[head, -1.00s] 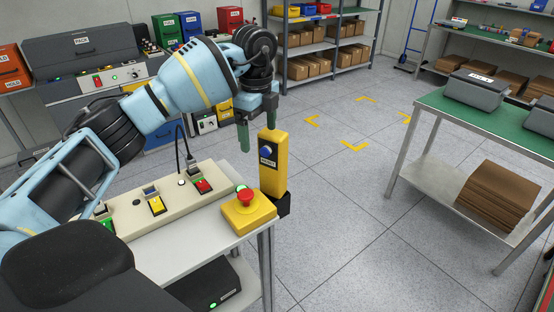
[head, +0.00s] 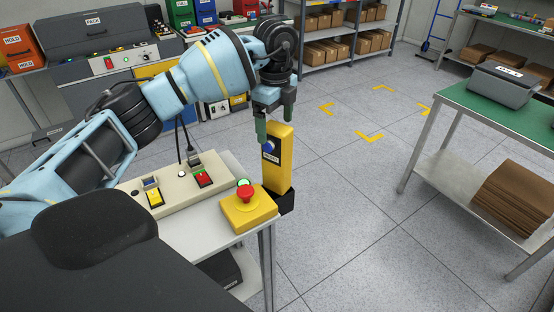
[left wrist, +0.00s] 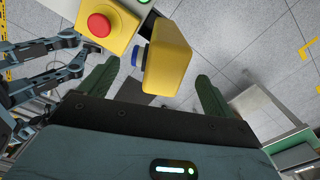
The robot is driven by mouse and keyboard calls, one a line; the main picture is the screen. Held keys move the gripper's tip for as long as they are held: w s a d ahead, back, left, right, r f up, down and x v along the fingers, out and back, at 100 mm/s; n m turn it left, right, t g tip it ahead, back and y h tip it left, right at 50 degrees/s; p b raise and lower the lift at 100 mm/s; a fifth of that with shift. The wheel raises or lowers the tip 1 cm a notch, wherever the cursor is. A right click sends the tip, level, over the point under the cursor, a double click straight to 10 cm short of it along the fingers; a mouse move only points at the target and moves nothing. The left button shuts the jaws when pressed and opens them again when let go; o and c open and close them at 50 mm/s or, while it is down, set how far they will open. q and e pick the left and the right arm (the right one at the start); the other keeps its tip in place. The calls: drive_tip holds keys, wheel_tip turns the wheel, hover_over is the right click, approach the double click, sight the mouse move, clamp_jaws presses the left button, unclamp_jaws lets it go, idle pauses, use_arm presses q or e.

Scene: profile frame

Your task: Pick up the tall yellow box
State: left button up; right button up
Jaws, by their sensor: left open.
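The tall yellow box (head: 279,172), with a blue round button and a small dark label on its face, stands upright on a black base at the table's right edge. My left gripper (head: 275,118) is open and points down at the top of the box. In the left wrist view, the box (left wrist: 168,62) shows between the two green fingers of my left gripper (left wrist: 156,72), with gaps on both sides. The fingers do not appear to grip it. My right gripper is not in view.
A yellow block with a red mushroom button (head: 247,197) stands just left of the box. A cream control panel (head: 176,190) with switches lies behind it on the white table (head: 222,232). Open floor lies to the right, before a green-topped bench (head: 500,112).

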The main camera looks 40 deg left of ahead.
sight(274, 139)
use_arm(q)
drive_tip(key=f, duration=0.5)
drive_tip(key=shift+s, duration=0.2)
